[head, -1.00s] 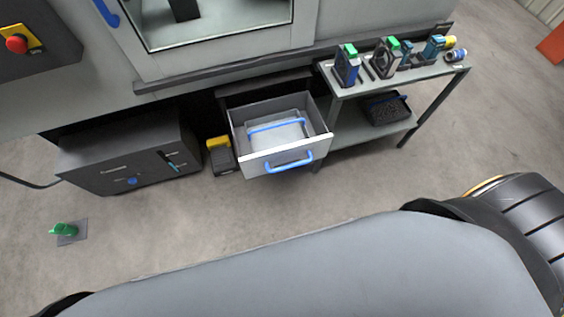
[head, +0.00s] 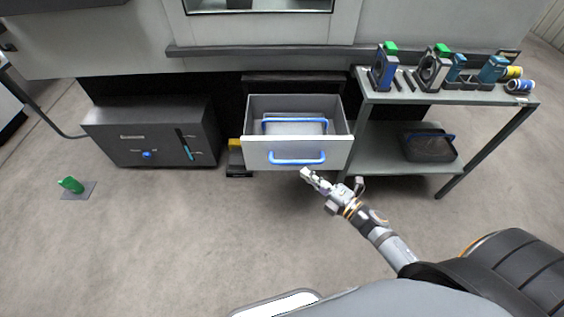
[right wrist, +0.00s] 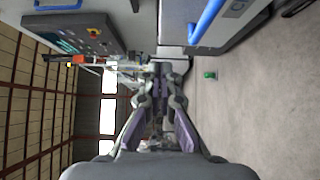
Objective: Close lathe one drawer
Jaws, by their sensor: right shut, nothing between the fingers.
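The lathe drawer (head: 340,152) is pulled out below the machine, with a white front and a blue handle (head: 297,160). A light tray with a blue handle (head: 294,124) lies inside it. My right gripper (head: 305,173) is shut and empty, just in front of and below the right end of the drawer handle, apart from it as far as I can tell. In the right wrist view my gripper fingers (right wrist: 160,80) show in the middle, and the blue handle (right wrist: 206,20) is at the top. My left gripper is not in view.
A dark grey box unit (head: 150,135) and a yellow-black pedal (head: 236,160) stand left of the drawer. A metal shelf table (head: 460,97) with tool holders and a black basket (head: 428,145) stands right. A green object (head: 71,185) sits on the floor. Open floor lies in front.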

